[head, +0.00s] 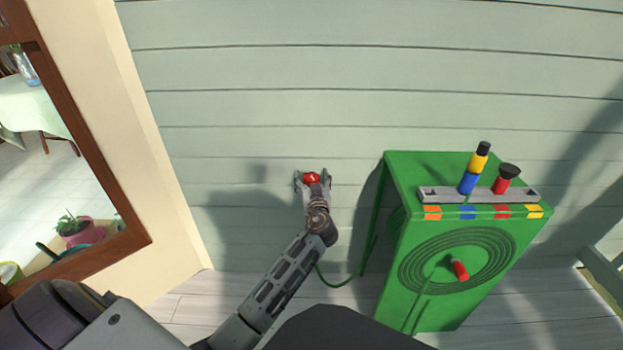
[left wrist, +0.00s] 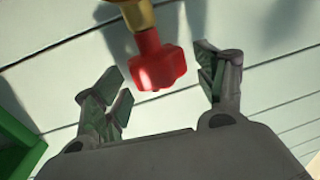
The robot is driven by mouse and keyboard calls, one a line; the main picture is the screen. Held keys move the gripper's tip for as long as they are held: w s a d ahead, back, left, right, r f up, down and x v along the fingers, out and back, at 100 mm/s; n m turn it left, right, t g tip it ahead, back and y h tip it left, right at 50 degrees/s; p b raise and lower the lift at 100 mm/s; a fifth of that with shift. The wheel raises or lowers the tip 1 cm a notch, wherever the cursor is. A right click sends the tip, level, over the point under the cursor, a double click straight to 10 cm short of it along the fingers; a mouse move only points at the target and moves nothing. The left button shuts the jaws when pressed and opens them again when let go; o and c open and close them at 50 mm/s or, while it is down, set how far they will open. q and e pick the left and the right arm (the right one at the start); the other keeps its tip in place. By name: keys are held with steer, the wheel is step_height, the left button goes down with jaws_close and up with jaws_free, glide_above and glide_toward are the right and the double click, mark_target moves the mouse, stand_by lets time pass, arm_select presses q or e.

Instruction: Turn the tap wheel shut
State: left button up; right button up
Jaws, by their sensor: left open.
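The red tap wheel (head: 311,178) is at the pale green plank wall, at the end of my left arm. In the left wrist view the red wheel (left wrist: 158,66) sits on a brass-coloured stem (left wrist: 137,14) at the top middle. My left gripper (head: 313,183) is open, with one finger on each side of the wheel. In the left wrist view the fingers of the left gripper (left wrist: 165,85) stand apart, with visible gaps to the wheel. The base of the tap is hidden. My right gripper is not in view.
A green hose box (head: 390,220) stands right of the tap, with a coiled hose on its front and a grey tray (head: 432,194) holding coloured fittings on top. A green hose (head: 345,284) hangs between tap and box. A brown-framed window (head: 140,238) is at left.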

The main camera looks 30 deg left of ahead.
arm_select(q)
steer(key=shift+c, duration=0.2)
steer(key=c, duration=1)
steer(key=shift+s+a+m+t+h+p, duration=0.15)
steer(key=shift+m+t+h+p, duration=0.7)
steer(key=shift+h, duration=0.85)
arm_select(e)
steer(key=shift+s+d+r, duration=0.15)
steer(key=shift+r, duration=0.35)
arm_select(q)
steer(key=shift+a+m+t+h+p, duration=0.1)
steer(key=shift+m+t+h+p, duration=0.45)
steer(key=shift+m+h+p, duration=0.75)
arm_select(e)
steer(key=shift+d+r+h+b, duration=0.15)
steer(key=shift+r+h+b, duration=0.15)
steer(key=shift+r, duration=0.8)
arm_select(q)
steer(key=shift+h, duration=0.3)
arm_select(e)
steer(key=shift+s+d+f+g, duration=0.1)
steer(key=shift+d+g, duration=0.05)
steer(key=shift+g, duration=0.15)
arm_select(q)
steer(key=o, duration=1)
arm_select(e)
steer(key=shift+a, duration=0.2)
